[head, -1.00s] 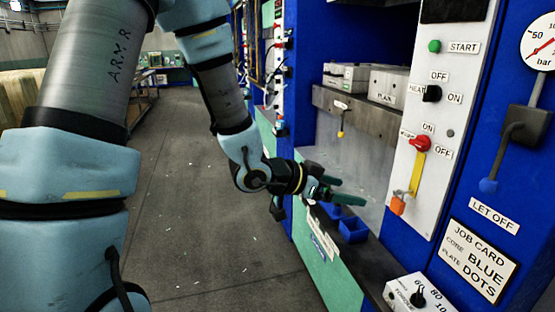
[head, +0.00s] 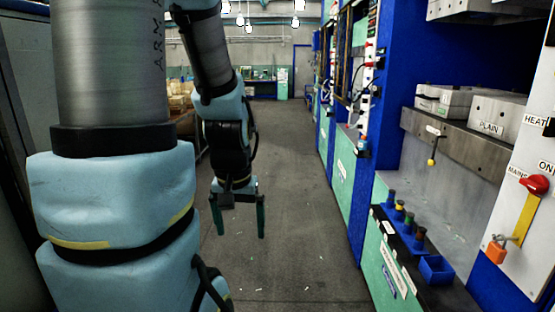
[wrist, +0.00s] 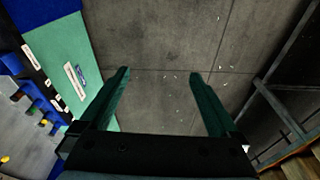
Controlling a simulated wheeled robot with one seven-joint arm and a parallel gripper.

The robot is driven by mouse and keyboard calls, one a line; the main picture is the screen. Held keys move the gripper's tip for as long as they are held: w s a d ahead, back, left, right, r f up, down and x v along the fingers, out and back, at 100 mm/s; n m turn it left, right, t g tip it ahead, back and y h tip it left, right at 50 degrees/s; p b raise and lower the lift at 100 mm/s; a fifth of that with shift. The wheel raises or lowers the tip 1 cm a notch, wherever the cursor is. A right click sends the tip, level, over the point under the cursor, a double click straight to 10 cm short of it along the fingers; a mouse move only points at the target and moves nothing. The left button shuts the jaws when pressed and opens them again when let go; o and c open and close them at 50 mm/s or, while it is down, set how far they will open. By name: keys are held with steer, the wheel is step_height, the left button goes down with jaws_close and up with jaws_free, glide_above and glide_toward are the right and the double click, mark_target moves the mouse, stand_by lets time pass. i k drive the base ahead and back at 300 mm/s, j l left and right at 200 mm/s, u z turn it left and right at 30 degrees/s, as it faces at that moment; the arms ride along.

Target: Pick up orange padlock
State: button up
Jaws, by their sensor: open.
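The orange padlock (head: 496,250) hangs at the lower end of the yellow bar below the red MAINS switch (head: 535,184), at the right of the head view. My gripper (head: 240,228) is open and empty, pointing down over the aisle floor, well to the left of the padlock and apart from it. In the wrist view my gripper's two green fingers (wrist: 160,78) are spread with only floor between them. I do not see the padlock in the wrist view.
A blue press with a ledge (head: 452,293) stands on the right, bearing several knobbed tools and a blue bin (head: 437,269). A PLAIN block (head: 497,115) sits on a shelf above. The aisle floor (head: 300,220) is clear apart from small scraps.

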mark_target(496, 253)
steer(key=z, duration=0.55)
steer(key=i+j+z, duration=0.15)
steer(key=i+z, duration=0.2)
steer(key=z, duration=0.15)
steer(key=i+j+z, duration=0.25)
steer(key=z, duration=0.25)
steer(key=i+j, duration=0.35)
steer(key=i+j+z, duration=0.15)
steer(key=i+j, duration=0.15)
steer(key=j, duration=0.15)
